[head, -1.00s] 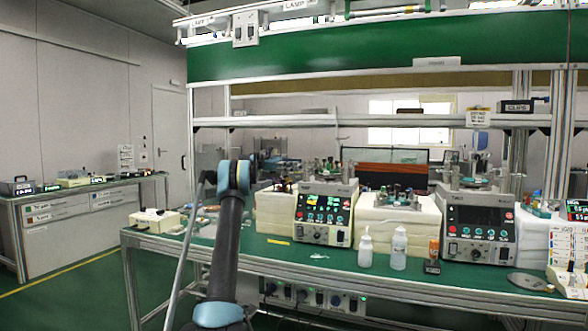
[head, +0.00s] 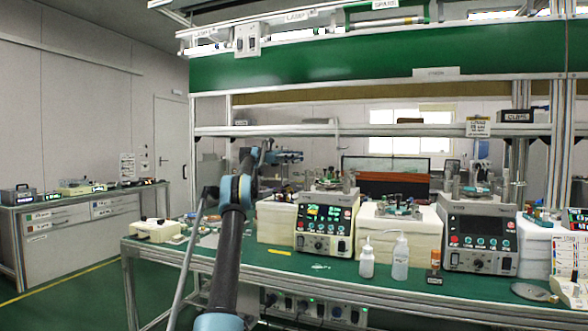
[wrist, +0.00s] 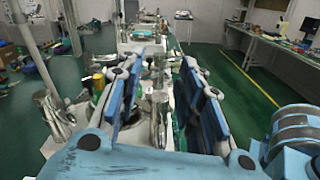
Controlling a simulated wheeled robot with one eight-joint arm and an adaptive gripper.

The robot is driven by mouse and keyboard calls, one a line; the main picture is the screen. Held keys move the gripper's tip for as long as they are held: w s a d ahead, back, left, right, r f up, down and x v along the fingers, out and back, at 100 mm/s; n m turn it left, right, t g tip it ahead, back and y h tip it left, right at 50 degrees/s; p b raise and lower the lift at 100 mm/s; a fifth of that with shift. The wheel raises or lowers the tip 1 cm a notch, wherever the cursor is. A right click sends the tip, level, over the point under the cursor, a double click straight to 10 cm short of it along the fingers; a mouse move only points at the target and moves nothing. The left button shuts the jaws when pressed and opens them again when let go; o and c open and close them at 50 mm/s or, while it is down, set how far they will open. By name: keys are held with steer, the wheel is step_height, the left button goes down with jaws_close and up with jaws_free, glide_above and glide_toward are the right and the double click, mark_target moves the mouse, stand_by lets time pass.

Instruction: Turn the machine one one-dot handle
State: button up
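Two lapping machines stand on the green bench. The left machine (head: 324,228) has a lit green display, red buttons and knobs on its front and metal fixtures on top. The right machine (head: 480,238) has a dark display and similar fixtures. Neither number labels nor a one-dot mark can be read. My gripper (head: 292,157) is raised above the left part of the bench, pointing right towards the top of the left machine. In the wrist view my gripper (wrist: 163,65) has its blue-padded fingers apart. Shiny metal posts (wrist: 160,112) show between them; contact cannot be told.
White blocks (head: 276,222) flank the left machine. Two white bottles (head: 399,260) and a small orange-topped bottle (head: 434,262) stand near the front edge. A shelf (head: 370,130) runs above the bench. A side bench (head: 85,215) stands at the left, with green floor between.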

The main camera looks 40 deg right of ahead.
steer(key=shift+r, duration=0.8)
steer(key=shift+w+a+r+t, duration=0.1)
steer(key=shift+a+r+t, duration=0.15)
steer(key=shift+a+t, duration=0.25)
steer(key=s+a+f+t+y, duration=0.1)
steer(key=s+a+f+t, duration=0.3)
steer(key=a, duration=0.7)
steer(key=s+a+f+t, duration=0.25)
steer(key=s+a, duration=0.25)
steer(key=a, duration=0.5)
steer(key=s+a+f+t+y, duration=0.1)
steer(key=s+a+f+t, duration=0.3)
steer(key=a, duration=0.7)
steer(key=s+a+f+m+t+y, duration=0.2)
steer(key=s+a+f+y, duration=0.2)
steer(key=s+a+f, duration=1)
steer(key=s+a+f+m+t+y, duration=0.2)
steer(key=s+a+f+t+y, duration=0.1)
steer(key=s+a+f, duration=1.2)
step_height(320, 180, down, 7)
steer(key=shift+s+f+t+y, duration=0.1)
steer(key=shift+s+t+y, duration=0.25)
steer(key=shift+y, duration=0.15)
